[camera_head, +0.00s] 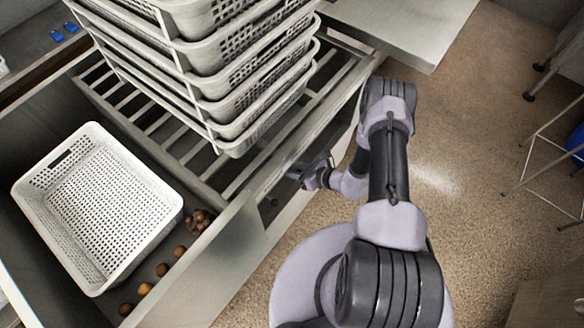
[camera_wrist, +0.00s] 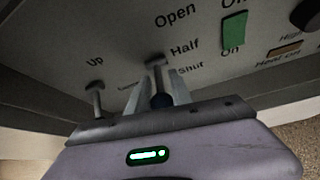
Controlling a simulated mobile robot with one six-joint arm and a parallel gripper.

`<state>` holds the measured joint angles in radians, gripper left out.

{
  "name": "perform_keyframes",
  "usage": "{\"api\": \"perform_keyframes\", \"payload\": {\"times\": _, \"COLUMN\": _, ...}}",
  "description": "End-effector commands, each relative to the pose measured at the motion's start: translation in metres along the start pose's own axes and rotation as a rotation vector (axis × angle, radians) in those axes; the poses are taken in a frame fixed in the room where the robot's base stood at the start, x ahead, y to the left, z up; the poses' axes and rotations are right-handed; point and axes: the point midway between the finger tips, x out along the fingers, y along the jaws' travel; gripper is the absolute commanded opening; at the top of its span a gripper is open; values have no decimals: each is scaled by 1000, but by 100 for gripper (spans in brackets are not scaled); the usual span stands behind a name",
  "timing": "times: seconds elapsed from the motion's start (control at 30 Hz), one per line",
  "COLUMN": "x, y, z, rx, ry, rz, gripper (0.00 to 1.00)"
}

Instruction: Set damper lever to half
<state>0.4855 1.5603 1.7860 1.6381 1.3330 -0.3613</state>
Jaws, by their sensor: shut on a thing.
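The damper lever (camera_wrist: 156,63) is a small metal lever on the grey panel, seen in the wrist view beside the labels Open, Half and Shut. Its visible end is close to the Half label; its exact setting is hard to tell. My gripper (camera_wrist: 161,92) is shut on the lever, with a finger on either side of it. In the head view my gripper (camera_head: 307,172) is against the side of the metal unit, and the lever is too small and hidden to make out there.
A second lever (camera_wrist: 95,98) under the label Up stands left of my gripper. A green switch (camera_wrist: 234,30) and a dark knob (camera_wrist: 306,15) are at the right. Stacked white baskets (camera_head: 225,80) stand on the slatted rack; another basket (camera_head: 165,205) sits in the trough.

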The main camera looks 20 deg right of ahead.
Motion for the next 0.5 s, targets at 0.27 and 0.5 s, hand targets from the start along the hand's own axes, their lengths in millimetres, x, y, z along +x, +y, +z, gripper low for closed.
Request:
{"api": "perform_keyframes", "payload": {"times": 0.27, "x": 0, "y": 2, "z": -1, "rx": 0, "ry": 4, "rz": 3, "gripper": 0}}
{"api": "perform_keyframes", "payload": {"times": 0.5, "x": 0, "y": 1, "z": -1, "rx": 0, "ry": 3, "rz": 2, "gripper": 44}}
